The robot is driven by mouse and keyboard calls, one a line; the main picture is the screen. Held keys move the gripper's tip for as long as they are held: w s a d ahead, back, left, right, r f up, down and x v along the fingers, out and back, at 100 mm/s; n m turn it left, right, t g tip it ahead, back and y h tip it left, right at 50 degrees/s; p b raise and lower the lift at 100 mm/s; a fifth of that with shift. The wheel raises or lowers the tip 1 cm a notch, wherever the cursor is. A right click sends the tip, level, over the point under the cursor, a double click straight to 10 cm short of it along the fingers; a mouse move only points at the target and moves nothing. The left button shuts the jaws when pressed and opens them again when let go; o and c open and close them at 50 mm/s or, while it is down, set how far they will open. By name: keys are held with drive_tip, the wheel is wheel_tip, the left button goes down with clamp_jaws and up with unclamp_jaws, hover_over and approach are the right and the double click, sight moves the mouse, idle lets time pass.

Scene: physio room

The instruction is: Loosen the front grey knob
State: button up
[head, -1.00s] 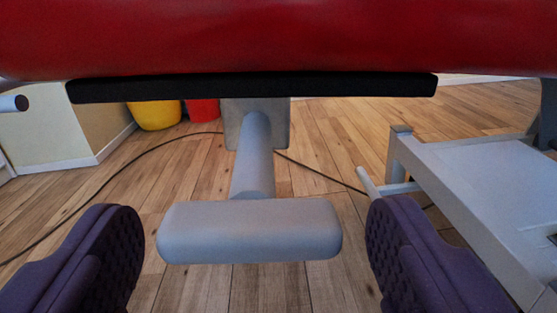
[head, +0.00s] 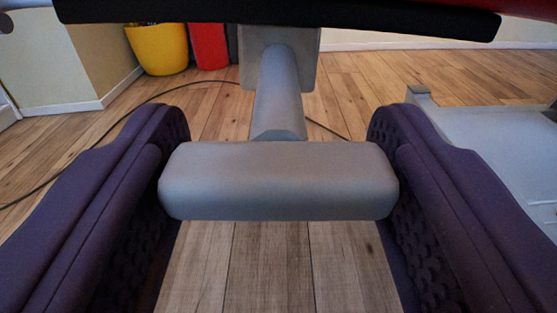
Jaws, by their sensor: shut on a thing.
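The front grey knob (head: 278,180) is a rounded T-shaped bar lying crosswise in the middle of the head view. Its grey stem (head: 278,100) runs back to a grey plate (head: 305,60) under the padded red top. My gripper (head: 278,185) has two purple, dimpled fingers, one at each end of the bar. The fingers are shut on the knob, touching its left and right ends. The inner faces of the fingers are partly hidden behind the bar's ends.
A black edge strip (head: 270,14) under the red padding (head: 535,8) crosses above the knob. A pale grey frame (head: 490,150) stands at the right. A yellow bucket (head: 158,48) and a red one (head: 208,45) stand at the back left. A dark cable (head: 100,138) lies on the wooden floor.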

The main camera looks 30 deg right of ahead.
drive_tip(key=n, duration=0.9)
drive_tip(key=shift+s+d, duration=0.1)
drive_tip(key=n, duration=0.4)
drive_tip(key=shift+r, duration=0.1)
drive_tip(key=shift+n, duration=2.1)
drive_tip(key=o, duration=1)
drive_tip(key=shift+c, duration=0.2)
drive_tip(key=shift+s, duration=0.15)
